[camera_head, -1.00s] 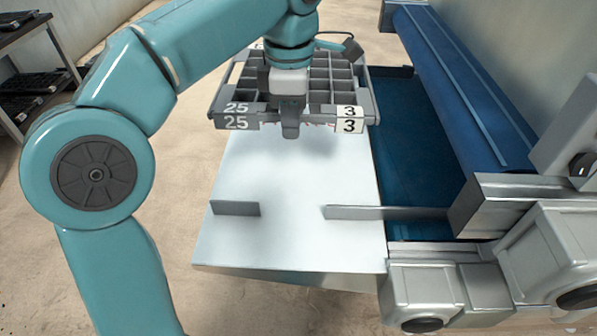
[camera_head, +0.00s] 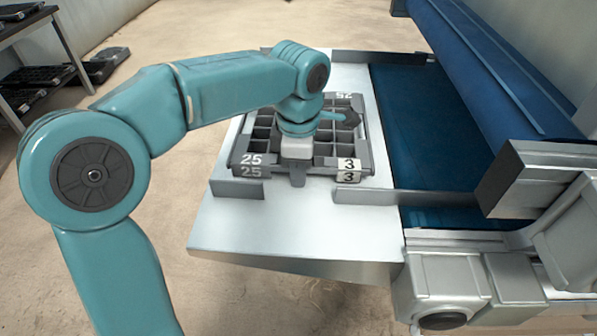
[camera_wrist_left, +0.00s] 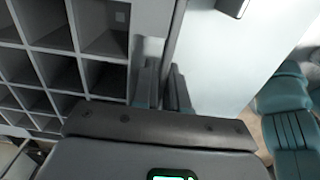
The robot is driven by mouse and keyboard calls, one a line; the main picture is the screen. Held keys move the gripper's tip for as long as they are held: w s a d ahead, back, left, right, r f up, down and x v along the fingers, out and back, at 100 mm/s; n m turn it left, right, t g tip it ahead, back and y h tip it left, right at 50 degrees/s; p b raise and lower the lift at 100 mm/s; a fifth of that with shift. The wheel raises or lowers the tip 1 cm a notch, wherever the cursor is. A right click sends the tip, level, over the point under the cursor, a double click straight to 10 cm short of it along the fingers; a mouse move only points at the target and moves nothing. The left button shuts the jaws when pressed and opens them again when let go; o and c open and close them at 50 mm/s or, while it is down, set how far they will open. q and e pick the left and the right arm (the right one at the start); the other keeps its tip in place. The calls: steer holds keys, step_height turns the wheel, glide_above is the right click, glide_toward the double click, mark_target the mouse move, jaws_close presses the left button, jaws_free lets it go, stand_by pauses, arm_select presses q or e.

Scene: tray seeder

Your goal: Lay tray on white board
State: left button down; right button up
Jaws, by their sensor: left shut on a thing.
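The grey tray (camera_head: 258,133) has many square cells and labels reading 25, 3 and 52. It lies over the white board (camera_head: 300,230), between the board's upright guides; I cannot tell whether it fully touches the board. My left gripper (camera_head: 297,177) is shut on the tray's near wall, between the 25 and 3 labels. The tray's cells also show at the left of the left wrist view (camera_wrist_left: 62,50), with the gripper's fingers (camera_wrist_left: 160,88) at its wall. My left wrist hides the tray's middle. My right gripper is not in view.
Low metal guides stand on the board at left (camera_head: 238,188) and right (camera_head: 365,196). A blue belt (camera_head: 425,140) runs along the board's right side, with a blue roller cover (camera_head: 500,75) above it. A rack with dark trays (camera_head: 30,90) stands far left. The board's near part is clear.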

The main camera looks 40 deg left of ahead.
arm_select(q)
steer(key=c, duration=1.6)
jaws_free()
steer(key=shift+f, duration=0.1)
steer(key=o, duration=0.4)
steer(key=shift+o, duration=0.2)
step_height(320, 180, up, 12)
steer(key=p, duration=0.4)
steer(key=shift+r, duration=0.25)
steer(key=shift+s+f, duration=0.1)
steer(key=shift+s, duration=0.05)
